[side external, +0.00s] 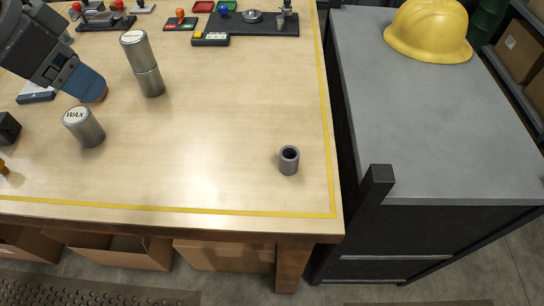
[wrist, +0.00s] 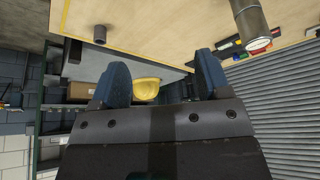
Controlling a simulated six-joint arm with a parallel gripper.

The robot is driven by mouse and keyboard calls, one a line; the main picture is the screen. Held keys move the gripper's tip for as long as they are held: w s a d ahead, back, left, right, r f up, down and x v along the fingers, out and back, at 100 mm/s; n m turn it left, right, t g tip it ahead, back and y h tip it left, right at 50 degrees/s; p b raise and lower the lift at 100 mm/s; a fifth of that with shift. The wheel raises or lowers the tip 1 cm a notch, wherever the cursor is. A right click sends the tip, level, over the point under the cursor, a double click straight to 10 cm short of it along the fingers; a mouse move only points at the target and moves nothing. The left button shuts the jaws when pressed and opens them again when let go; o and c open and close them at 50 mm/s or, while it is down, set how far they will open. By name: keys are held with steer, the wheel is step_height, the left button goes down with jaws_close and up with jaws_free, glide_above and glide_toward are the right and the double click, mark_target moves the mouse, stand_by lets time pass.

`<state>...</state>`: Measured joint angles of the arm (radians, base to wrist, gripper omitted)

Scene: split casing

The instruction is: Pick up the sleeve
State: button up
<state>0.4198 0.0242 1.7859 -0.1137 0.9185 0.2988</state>
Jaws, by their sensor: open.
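The sleeve (side external: 289,161) is a small grey hollow cylinder standing upright near the front right corner of the wooden table, its dark bore facing up. It also shows small near the top of the wrist view (wrist: 100,34). My gripper (side external: 94,92) is above the left part of the table, far to the left of the sleeve and apart from it. In the wrist view its two blue fingers (wrist: 162,76) are spread, with nothing held between them.
A tall metal cylinder (side external: 142,65) and a can marked WAX (side external: 84,127) stand near my gripper. Fixtures and a control box (side external: 210,39) line the back. Table (side external: 220,120) around the sleeve is clear. A grey cabinet (side external: 440,120) with a yellow helmet (side external: 428,30) stands right.

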steer(key=w+d+f+m+g+h, duration=0.1)
steer(key=d+f+m, duration=0.15)
steer(key=d, duration=0.45)
steer(key=w+d+f+m, duration=0.2)
steer(key=d+f, duration=0.1)
steer(key=d, duration=0.5)
steer(key=m+g, duration=0.1)
steer(key=m, duration=0.1)
glide_toward(293, 157)
steer(key=f, duration=0.2)
steer(key=shift+s+d+f, duration=0.3)
steer(key=shift+s+d, duration=0.05)
steer(key=shift+d, duration=0.05)
steer(key=shift+h, duration=0.3)
steer(key=shift+x, duration=3.1)
steer(key=shift+w, duration=0.1)
steer(key=c, duration=1)
steer(key=shift+r, duration=0.1)
steer(key=shift+c, duration=0.6)
